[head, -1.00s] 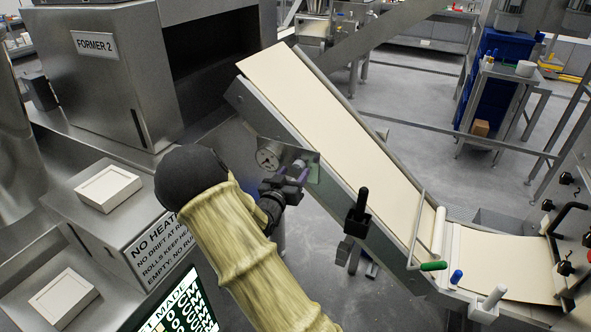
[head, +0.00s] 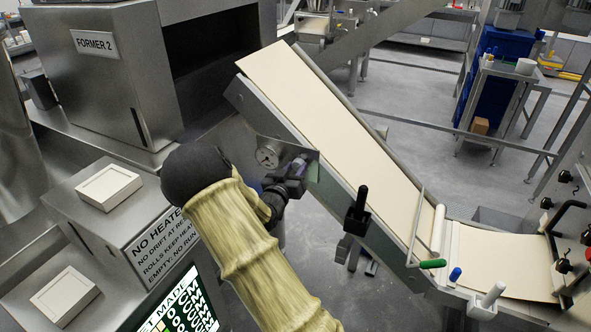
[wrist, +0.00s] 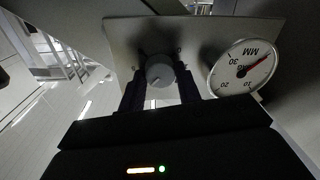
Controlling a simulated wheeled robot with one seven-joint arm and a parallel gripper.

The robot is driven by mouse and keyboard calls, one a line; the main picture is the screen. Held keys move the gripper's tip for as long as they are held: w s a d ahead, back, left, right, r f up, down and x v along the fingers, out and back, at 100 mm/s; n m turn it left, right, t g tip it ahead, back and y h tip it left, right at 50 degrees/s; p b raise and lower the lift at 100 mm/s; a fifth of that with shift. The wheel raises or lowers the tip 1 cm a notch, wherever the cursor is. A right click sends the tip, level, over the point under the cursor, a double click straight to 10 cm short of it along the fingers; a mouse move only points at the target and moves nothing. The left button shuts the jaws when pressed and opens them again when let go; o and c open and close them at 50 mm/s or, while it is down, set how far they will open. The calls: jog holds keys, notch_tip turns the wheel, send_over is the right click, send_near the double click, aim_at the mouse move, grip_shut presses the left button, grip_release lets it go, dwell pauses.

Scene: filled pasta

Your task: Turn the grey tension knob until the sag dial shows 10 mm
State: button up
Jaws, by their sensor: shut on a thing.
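The grey tension knob (wrist: 160,72) sits on a metal plate in the wrist view, with a pale pointer line on its face. My gripper (wrist: 160,88) is shut on the knob, one dark finger on each side. The sag dial (wrist: 241,68) is right of the knob, white and upside down in this view. Its red needle points to the upper right, away from the 10 at the bottom; its exact reading is unclear. In the head view the dial (head: 267,156) is small and unreadable, beside my gripper (head: 296,170), and the knob is hidden.
A sloped conveyor with a pale pasta sheet (head: 345,130) rises right of my gripper. A black handle (head: 358,205) and a green-ended bar (head: 433,264) stand along it. The Former 2 cabinet (head: 105,75) is at the left.

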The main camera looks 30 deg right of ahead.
jog(key=shift+r+n, duration=0.1)
jog(key=shift+n, duration=0.2)
jog(key=n+p, duration=0.3)
jog(key=n, duration=0.1)
jog(key=shift+w+a+r, duration=0.1)
jog(key=shift+a, duration=0.05)
jog(key=shift+n+p, duration=0.9)
jog(key=shift+n, duration=1.1)
jog(key=o, duration=1)
jog(key=shift+c, duration=0.2)
jog(key=shift+f, duration=0.2)
jog(key=b+v, duration=0.2)
jog(key=v, duration=1.5)
jog(key=shift+a+r+b, duration=0.2)
jog(key=shift+r+b, duration=0.15)
